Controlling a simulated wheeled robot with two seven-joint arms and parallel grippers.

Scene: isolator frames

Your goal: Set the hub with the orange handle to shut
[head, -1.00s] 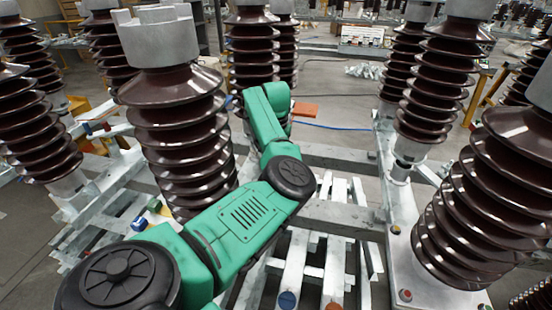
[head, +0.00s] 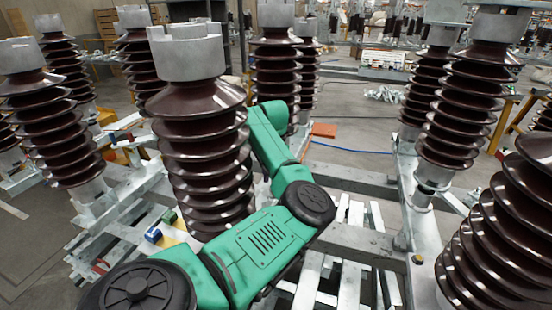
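I cannot make out a hub with an orange handle for certain. A flat orange piece (head: 324,130) shows behind the middle insulators, too small to tell what it is. Several small coloured knobs sit on the metal frame at the lower left: a blue one (head: 153,235), a green one (head: 169,216) and a red one (head: 101,266). My green arm rises from the bottom left, bends at a black joint and reaches up behind the large front insulator (head: 200,160). Its far end is hidden there. Neither of my grippers shows.
Tall brown ribbed insulators with grey caps stand all around, with a large one (head: 505,235) close at the right. Grey metal beams (head: 365,180) run between them. A blue cable (head: 350,149) lies on the floor behind. Open floor (head: 30,250) shows at the far left.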

